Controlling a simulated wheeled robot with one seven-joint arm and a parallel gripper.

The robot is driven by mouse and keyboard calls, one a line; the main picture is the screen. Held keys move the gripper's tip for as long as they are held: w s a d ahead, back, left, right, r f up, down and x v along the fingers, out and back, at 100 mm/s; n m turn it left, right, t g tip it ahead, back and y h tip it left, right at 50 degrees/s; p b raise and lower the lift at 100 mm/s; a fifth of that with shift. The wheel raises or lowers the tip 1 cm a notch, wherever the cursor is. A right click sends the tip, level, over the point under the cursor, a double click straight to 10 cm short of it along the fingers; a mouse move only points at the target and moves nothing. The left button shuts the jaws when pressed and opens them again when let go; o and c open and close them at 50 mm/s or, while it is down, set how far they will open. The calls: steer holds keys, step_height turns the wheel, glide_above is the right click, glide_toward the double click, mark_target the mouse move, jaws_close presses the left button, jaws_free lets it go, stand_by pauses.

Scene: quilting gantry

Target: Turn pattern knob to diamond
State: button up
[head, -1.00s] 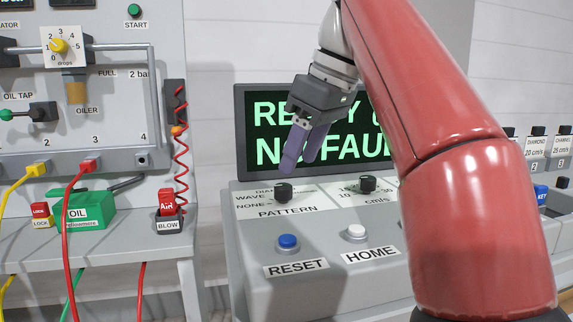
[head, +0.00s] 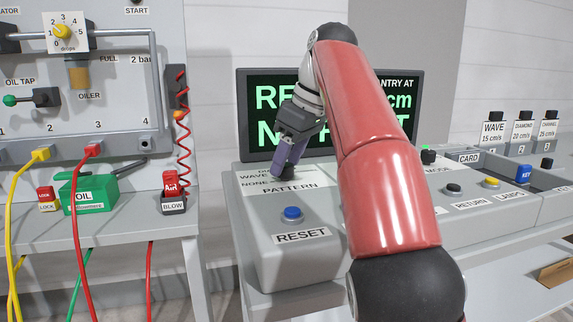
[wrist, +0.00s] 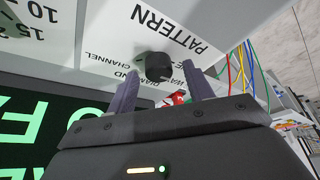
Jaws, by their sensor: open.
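The black pattern knob (head: 283,171) stands on the white label plate of the grey console, above the word PATTERN. In the wrist view the knob (wrist: 158,66) appears upside down, with the labels CHANNEL, DIAMOND and WAVE around it. Its pointer is too small to read. My gripper (head: 287,165) is open and reaches down at the knob; its purple fingers partly hide the knob and the labels in the head view. In the wrist view my gripper (wrist: 160,72) has one fingertip on each side of the knob, with visible gaps.
The blue RESET button (head: 292,213) is in front of the knob. The display screen (head: 258,100) stands behind, partly hidden by my arm. Further right are console buttons, a blue KEY piece (head: 524,174) and several labelled cards. The oiler bench (head: 150,228) with hoses is at left.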

steer(key=shift+w+f, duration=0.1)
steer(key=shift+f, duration=0.1)
steer(key=shift+c, duration=0.2)
steer(key=c, duration=0.9)
steer(key=shift+c, duration=0.2)
